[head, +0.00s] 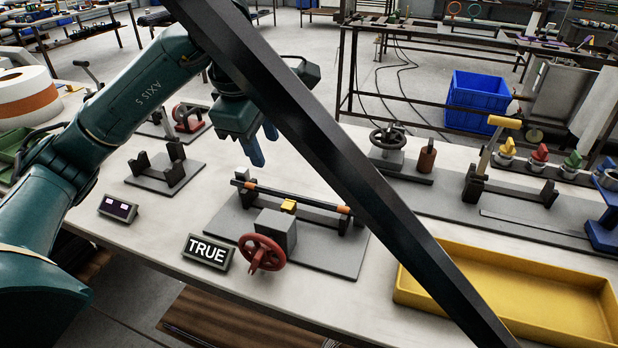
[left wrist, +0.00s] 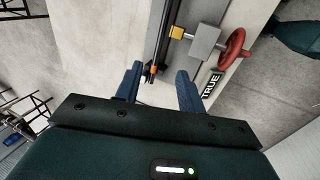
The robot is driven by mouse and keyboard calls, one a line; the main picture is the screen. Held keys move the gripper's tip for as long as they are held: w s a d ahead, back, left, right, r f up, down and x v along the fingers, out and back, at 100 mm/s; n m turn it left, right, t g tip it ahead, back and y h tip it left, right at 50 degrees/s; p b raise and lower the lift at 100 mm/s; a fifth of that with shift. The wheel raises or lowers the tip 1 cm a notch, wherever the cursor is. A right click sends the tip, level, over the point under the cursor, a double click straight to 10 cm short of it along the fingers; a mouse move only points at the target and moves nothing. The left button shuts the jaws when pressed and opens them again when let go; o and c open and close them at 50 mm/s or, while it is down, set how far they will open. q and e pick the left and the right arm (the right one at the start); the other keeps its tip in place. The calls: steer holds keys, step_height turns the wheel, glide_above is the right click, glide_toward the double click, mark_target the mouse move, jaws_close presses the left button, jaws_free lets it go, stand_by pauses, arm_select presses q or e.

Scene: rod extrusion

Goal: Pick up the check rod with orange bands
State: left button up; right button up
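The dark check rod (head: 290,196) has orange bands near its ends and rests level across two supports on a grey fixture plate (head: 225,222). A yellow block and a red handwheel (head: 262,253) are on the fixture's near side. In the left wrist view the rod (left wrist: 162,45) runs up from between the fingertips, with an orange band near its lower end. My left gripper (head: 262,148) is open, above and behind the rod's left end, and appears empty. It also shows in the left wrist view (left wrist: 160,85). My right gripper is not in view.
A sign reading TRUE (head: 207,252) stands beside the handwheel. An empty yellow tray (head: 510,295) is at the right. A smaller empty stand (head: 165,168) is at the left. A dark diagonal beam crosses the head view and hides part of the table.

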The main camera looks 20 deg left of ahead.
arm_select(q)
glide_above(280, 192)
steer(key=s, duration=0.2)
step_height(280, 192, down, 7)
steer(key=shift+p+x, duration=0.45)
steer(key=shift+x, duration=2.4)
steer(key=shift+s+d, duration=0.1)
steer(key=shift+s, duration=0.1)
jaws_close()
